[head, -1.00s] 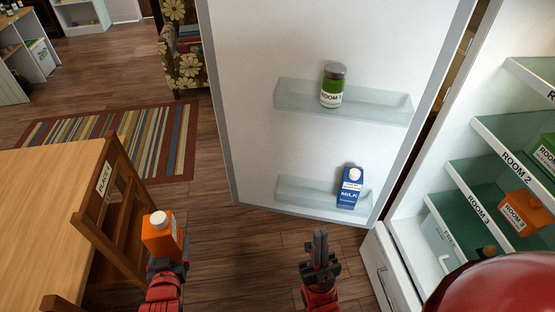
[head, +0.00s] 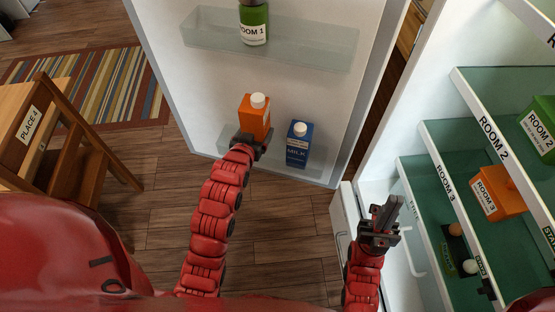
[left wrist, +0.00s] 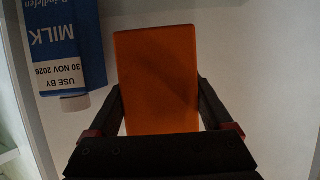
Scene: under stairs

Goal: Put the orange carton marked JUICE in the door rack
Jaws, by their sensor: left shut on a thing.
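The orange carton (head: 254,117) with a white cap is upright in my left gripper (head: 252,142), at the left part of the lower door rack (head: 228,140). No JUICE mark is readable on the sides I see. In the left wrist view the plain orange carton (left wrist: 157,80) sits between both fingers (left wrist: 160,118). I cannot tell whether its base touches the rack. A blue MILK carton (head: 298,148) stands in the same rack, to the right and apart from it. My right gripper (head: 388,213) is empty, its fingers close together, in front of the fridge.
A green jar (head: 254,24) stands in the upper door rack (head: 310,48). Fridge shelves at right hold an orange container (head: 497,193) and a green one (head: 541,128). An open drawer (head: 343,225) is below. A wooden chair (head: 75,140) is at left.

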